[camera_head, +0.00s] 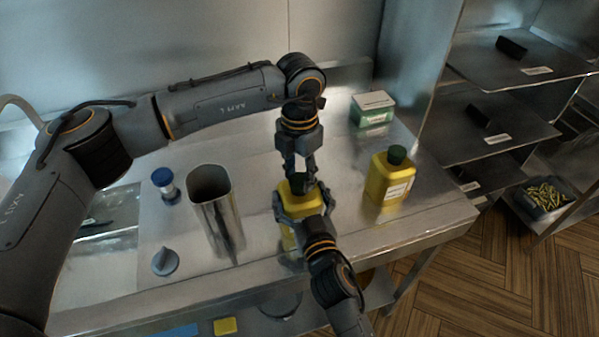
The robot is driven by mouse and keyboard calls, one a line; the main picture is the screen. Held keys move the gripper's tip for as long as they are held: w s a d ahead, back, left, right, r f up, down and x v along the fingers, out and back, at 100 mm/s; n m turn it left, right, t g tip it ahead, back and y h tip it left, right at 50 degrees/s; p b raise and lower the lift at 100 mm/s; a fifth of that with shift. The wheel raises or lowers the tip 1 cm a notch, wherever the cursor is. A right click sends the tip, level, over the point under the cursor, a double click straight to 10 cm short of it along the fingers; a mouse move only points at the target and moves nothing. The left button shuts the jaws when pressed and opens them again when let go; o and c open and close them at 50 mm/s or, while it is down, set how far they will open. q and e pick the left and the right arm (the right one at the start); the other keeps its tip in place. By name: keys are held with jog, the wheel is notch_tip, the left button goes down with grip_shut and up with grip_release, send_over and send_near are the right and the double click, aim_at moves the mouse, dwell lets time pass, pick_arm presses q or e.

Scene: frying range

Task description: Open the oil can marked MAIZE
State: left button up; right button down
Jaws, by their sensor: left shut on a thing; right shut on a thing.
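My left gripper (300,180) comes down from above and is shut on the cap. My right gripper (298,205) reaches in from the front and is shut on the can's body. My grippers hide much of this can, and no label on it can be read. A second yellow can (389,183) with a green cap stands to the right, its white label too small to read.
A tall steel container (218,215) stands left of the held can. A blue-and-white jar (165,186) and a grey funnel (165,261) are farther left. A green-and-white box (372,108) is at the back right. Shelves (515,75) stand to the right.

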pick_arm(q)
jog(key=n, duration=1.1)
jog(key=shift+n, duration=0.4)
jog(key=n, duration=0.5)
jog(key=shift+n, duration=0.4)
jog(key=n, duration=0.4)
jog(key=shift+r, duration=0.25)
jog(key=shift+r, duration=0.9)
